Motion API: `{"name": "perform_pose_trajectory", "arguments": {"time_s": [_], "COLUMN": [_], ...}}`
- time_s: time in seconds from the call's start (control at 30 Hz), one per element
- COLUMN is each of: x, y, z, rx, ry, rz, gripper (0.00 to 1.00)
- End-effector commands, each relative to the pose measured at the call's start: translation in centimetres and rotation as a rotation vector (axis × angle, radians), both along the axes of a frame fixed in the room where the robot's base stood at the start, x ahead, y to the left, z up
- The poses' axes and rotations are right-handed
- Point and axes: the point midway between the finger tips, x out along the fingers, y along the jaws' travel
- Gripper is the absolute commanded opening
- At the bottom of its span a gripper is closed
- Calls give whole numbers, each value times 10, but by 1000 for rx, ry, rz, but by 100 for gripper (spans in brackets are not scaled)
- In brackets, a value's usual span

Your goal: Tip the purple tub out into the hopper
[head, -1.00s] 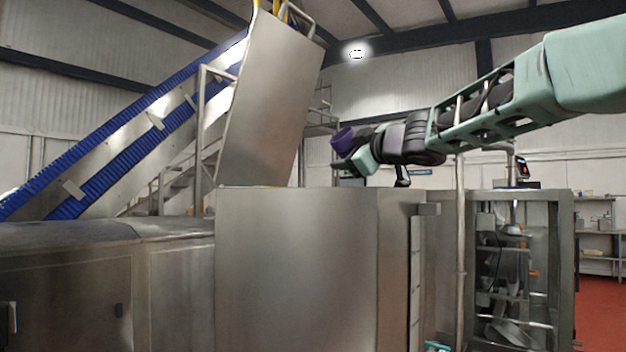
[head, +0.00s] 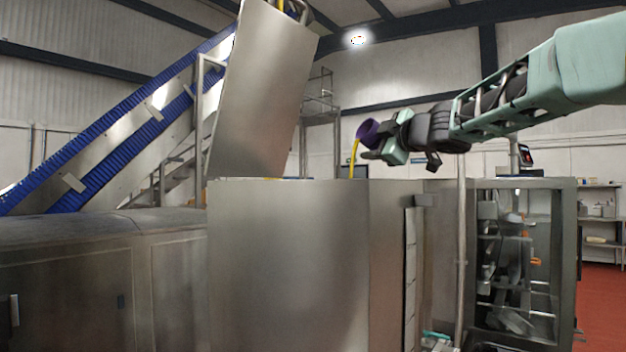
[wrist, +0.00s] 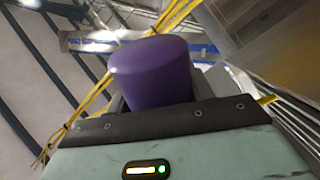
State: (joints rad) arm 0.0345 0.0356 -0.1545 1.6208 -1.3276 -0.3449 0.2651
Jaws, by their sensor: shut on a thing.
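The purple tub (head: 367,132) is held up in the head view, tilted steeply with its mouth to the lower left. A yellow stream (head: 353,160) pours from its mouth and drops behind the top edge of the steel housing (head: 285,255). The hopper opening is hidden behind that edge, so I cannot see where the stream lands. My gripper (head: 378,146) is shut on the tub, above the housing's right part. In the wrist view the tub (wrist: 152,72) fills the space beyond the gripper's dark front edge; its inside is hidden.
A tall slanted steel panel (head: 260,95) rises behind the housing. A blue conveyor (head: 120,115) climbs to it from the left. An open machine frame (head: 520,260) stands at the right. The air around the tub looks clear.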

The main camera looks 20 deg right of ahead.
Motion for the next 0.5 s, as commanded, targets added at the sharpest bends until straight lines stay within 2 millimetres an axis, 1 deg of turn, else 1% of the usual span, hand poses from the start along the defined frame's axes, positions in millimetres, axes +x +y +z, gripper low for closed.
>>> {"name": "perform_pose_trajectory", "arguments": {"time_s": [0.03, 0.17, 0.5], "x": [0, -1, -7], "y": [5, 10, 36], "z": [0, 0, 2], "rx": [1, -5, -75], "ry": [-2, -1, -15], "rz": [9, 13, 16], "gripper": [24, 24, 24]}}
